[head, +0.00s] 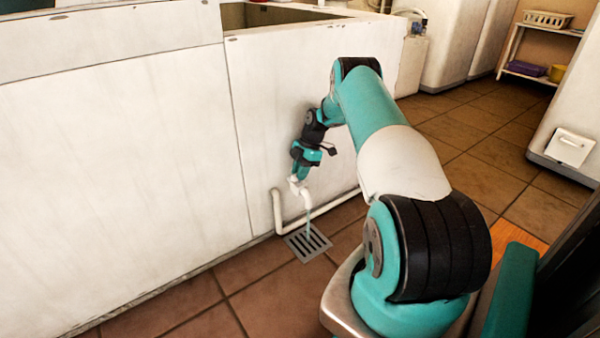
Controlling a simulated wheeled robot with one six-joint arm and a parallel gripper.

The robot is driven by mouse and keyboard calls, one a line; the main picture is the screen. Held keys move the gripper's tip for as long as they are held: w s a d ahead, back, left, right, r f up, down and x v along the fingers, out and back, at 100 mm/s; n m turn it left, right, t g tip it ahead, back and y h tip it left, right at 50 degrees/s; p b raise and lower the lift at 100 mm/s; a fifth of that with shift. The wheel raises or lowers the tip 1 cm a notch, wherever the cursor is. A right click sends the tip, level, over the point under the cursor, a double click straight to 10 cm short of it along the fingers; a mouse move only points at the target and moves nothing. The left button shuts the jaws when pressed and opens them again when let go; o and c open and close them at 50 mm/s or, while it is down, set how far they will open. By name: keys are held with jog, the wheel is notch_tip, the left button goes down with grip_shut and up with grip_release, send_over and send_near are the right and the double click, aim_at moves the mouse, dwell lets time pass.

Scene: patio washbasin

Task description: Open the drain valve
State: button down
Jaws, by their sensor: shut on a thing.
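A white drain pipe (306,200) comes out low on the white basin wall, with a bent spout that points down over a floor grate (307,243). A thin bluish streak, which looks like water, runs from the spout to the grate. My gripper (299,175) points down at the top of this pipe, where the drain valve sits. It is shut on the valve's handle, which its fingers mostly hide. The handle's exact angle cannot be made out.
The white basin wall (120,160) stands close on the left and behind my gripper. A second white pipe (277,212) runs low along it. Brown tiled floor (490,130) is open to the right. A shelf (525,72) with a basket stands far back.

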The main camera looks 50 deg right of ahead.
jog(key=shift+a, duration=0.1)
dwell(0.3)
jog(key=c, duration=1.1)
grip_release()
jog(key=shift+o, duration=0.2)
jog(key=p+v, duration=0.7)
jog(key=v, duration=1)
jog(key=shift+r+p, duration=0.15)
jog(key=shift+p, duration=0.25)
